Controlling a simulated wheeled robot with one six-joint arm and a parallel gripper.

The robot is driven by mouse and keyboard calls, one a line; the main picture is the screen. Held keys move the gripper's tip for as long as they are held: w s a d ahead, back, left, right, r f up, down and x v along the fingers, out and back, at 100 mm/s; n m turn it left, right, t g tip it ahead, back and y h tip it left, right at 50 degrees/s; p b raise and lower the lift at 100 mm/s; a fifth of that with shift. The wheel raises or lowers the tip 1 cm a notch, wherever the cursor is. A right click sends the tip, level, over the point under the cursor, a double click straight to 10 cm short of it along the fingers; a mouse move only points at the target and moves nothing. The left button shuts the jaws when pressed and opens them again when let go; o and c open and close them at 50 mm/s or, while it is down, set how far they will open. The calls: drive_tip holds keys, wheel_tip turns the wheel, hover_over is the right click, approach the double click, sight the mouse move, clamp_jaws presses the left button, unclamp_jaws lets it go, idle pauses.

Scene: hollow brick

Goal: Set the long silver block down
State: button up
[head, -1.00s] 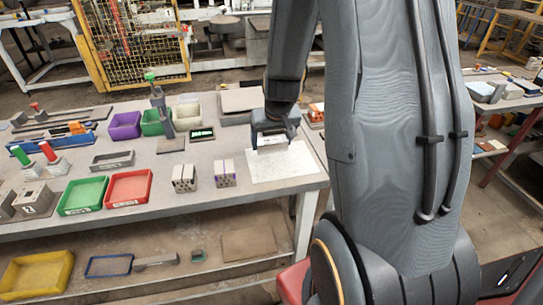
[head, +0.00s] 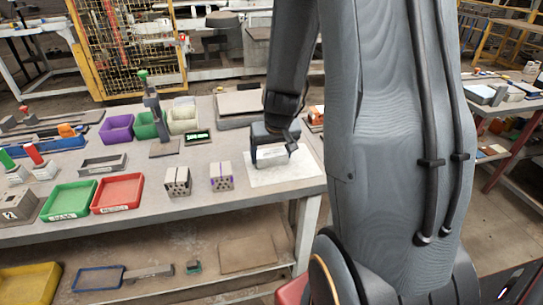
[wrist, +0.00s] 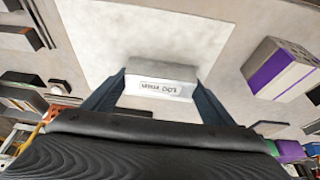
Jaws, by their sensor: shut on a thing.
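The long silver block (wrist: 160,69) carries a printed label, which looks like "100 mm", on its side. In the wrist view my gripper (wrist: 160,82) is shut on it, one dark finger at each end. In the head view my gripper (head: 272,155) is low over a pale flat sheet (head: 303,168) near the table's right end. The sheet also shows in the wrist view (wrist: 150,32), behind and under the block. I cannot tell whether the block's underside touches it.
Two hollow bricks, one plain (head: 178,181) and one with purple bands (head: 221,177), stand left of the sheet. A small green-lit display (head: 197,138) and a grey slab (head: 240,103) are behind. Red (head: 118,193) and green (head: 69,201) trays lie farther left.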

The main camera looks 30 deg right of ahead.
drive_tip(key=shift+f, duration=0.1)
drive_tip(key=o, duration=1.5)
drive_tip(key=shift+o, duration=0.2)
drive_tip(key=shift+s+r+p, duration=0.1)
drive_tip(key=shift+r+p, duration=0.25)
drive_tip(key=shift+r, duration=0.15)
drive_tip(key=p+v, duration=0.6)
drive_tip(key=v, duration=0.4)
drive_tip(key=s+a+r+n+g+y, duration=0.1)
drive_tip(key=s+a+r+n+g, duration=0.1)
drive_tip(key=s+a, duration=0.9)
drive_tip(key=a+r+n, duration=0.1)
drive_tip(key=a, duration=0.2)
drive_tip(key=shift+s, duration=0.2)
